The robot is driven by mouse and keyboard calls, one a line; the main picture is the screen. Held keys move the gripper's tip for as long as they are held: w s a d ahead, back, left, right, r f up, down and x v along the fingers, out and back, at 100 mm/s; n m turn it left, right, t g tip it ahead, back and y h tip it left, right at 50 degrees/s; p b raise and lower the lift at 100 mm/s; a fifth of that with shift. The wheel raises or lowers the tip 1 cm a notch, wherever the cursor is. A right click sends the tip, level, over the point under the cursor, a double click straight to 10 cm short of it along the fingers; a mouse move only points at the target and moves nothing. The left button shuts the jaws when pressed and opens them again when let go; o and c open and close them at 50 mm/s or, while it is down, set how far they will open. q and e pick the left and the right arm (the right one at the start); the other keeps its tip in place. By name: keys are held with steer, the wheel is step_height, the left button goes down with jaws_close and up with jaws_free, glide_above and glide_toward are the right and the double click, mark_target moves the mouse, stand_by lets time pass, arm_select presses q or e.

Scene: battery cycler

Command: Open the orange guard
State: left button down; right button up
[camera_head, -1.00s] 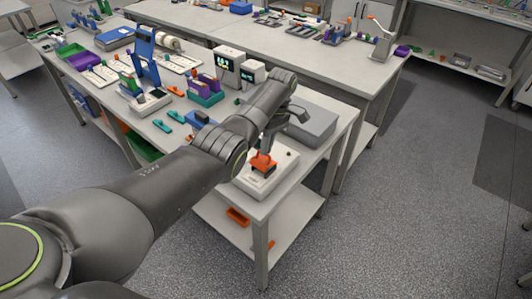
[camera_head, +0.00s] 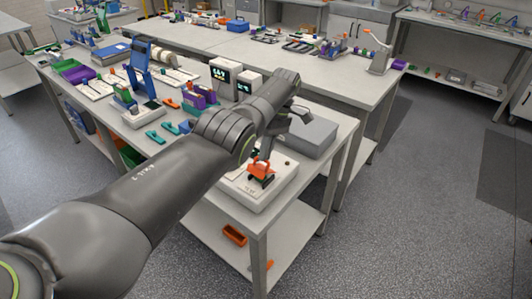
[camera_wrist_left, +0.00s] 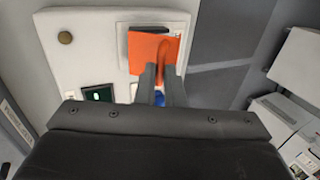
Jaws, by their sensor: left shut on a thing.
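The orange guard (camera_head: 259,168) sits on the white box-shaped device (camera_head: 281,189) near the front corner of the bench. It appears tilted up, with a dark part showing under it. In the left wrist view the guard (camera_wrist_left: 149,50) is a flat orange plate with a narrow upright tab between my fingers. My left gripper (camera_wrist_left: 161,76) is shut on that tab. In the head view my left gripper (camera_head: 265,152) comes down on the guard from above, partly hidden by my arm. My right gripper is not in view.
A grey box (camera_head: 312,137) stands just behind the white device. A small screen (camera_wrist_left: 97,94) and a round brown knob (camera_wrist_left: 65,37) are on the device face. Instruments and purple and teal parts stand further left on the bench. Open floor lies to the right.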

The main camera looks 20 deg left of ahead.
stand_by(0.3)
arm_select(q)
steer(key=c, duration=1.5)
jaws_free()
